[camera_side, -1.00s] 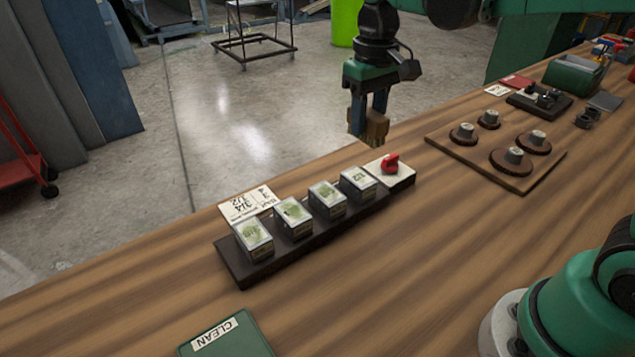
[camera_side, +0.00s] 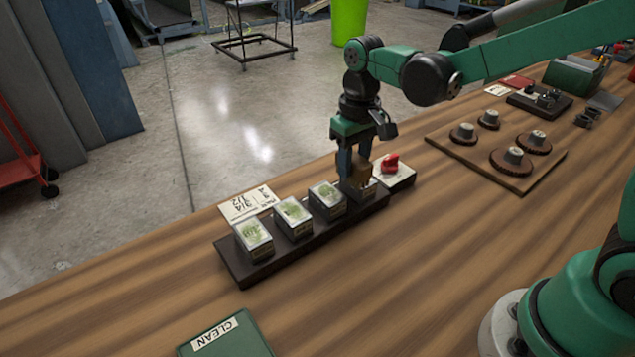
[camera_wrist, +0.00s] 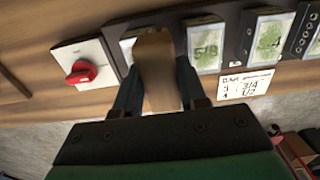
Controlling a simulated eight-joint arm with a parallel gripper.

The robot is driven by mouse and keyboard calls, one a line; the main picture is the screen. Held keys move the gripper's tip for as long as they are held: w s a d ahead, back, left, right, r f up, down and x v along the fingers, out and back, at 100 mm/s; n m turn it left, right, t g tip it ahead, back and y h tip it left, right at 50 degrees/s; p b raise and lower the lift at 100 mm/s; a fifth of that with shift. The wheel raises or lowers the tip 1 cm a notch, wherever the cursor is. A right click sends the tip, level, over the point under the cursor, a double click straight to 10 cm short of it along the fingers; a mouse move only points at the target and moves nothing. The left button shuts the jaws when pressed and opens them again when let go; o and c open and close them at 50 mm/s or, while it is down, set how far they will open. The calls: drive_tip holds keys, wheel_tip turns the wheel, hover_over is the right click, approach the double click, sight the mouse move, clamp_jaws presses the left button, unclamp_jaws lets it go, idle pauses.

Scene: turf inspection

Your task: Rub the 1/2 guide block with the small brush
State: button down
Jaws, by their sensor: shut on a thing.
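The small brush (camera_side: 359,175) is a brown wooden block held between the fingers of my gripper (camera_side: 356,172), which is shut on it. It is over the rightmost block of the row in the side view, the 1/2 guide block (camera_side: 369,190), and hides most of its top. I cannot tell whether the bristles touch it. In the wrist view the brush (camera_wrist: 158,75) fills the space between my fingers, and an edge of the 1/2 block (camera_wrist: 127,46) shows beside it.
Other guide blocks (camera_side: 327,199) stand on the dark rack (camera_side: 240,280) to the left. A red knob on a white plate (camera_side: 391,163) is close on the right. A printed card (camera_side: 247,204) lies behind. A green CLEAN pad (camera_side: 225,338) is in front. The wood between is clear.

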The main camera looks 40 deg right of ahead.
drive_tip(key=shift+d+f, duration=0.25)
drive_tip(key=shift+d, duration=0.3)
drive_tip(key=shift+d+f, duration=0.25)
drive_tip(key=shift+d, duration=1.25)
drive_tip(key=a, duration=0.3)
drive_tip(key=shift+a, duration=0.55)
drive_tip(key=shift+w, duration=0.4)
drive_tip(key=shift+w+d, duration=0.2)
drive_tip(key=shift+d, duration=1.85)
drive_tip(key=a, duration=0.4)
drive_tip(key=shift+r, duration=4.1)
